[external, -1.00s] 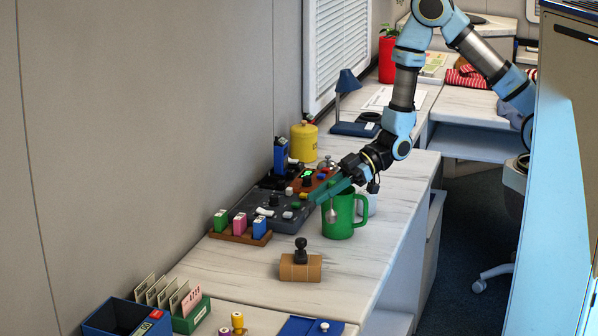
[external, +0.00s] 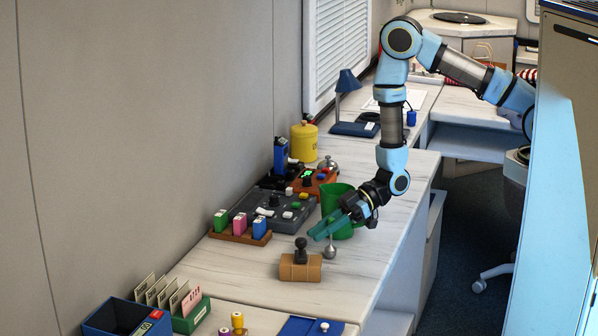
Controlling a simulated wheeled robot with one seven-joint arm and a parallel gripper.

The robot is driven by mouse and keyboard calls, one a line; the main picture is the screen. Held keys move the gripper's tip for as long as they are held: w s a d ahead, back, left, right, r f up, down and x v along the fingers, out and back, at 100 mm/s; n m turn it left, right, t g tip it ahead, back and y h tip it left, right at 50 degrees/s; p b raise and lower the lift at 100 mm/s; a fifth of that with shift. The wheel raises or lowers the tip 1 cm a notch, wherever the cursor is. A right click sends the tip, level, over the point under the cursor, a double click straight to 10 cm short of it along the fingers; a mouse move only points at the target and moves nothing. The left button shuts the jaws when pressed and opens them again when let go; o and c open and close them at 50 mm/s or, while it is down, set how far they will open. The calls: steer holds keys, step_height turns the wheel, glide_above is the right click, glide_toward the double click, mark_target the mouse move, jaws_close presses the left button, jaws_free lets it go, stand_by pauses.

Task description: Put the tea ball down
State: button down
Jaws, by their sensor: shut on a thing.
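The silver tea ball (external: 330,252) hangs below the green fingers of my gripper (external: 320,232), which is shut on its upper part. It is at or just above the counter (external: 345,278); I cannot tell whether it touches. The green mug (external: 330,197) stands just behind it, partly hidden by my gripper and wrist.
A brown block with a black-knobbed stamp (external: 301,262) stands close in front, to the left. A rack of coloured blocks (external: 240,232) and a grey control panel (external: 272,212) lie to the left. Counter to the right of the tea ball is clear.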

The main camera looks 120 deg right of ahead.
steer(key=shift+f, duration=0.15)
steer(key=c, duration=1.2)
jaws_free()
steer(key=shift+f, duration=0.1)
steer(key=shift+c, duration=0.2)
steer(key=o, duration=0.5)
steer(key=shift+c, duration=0.2)
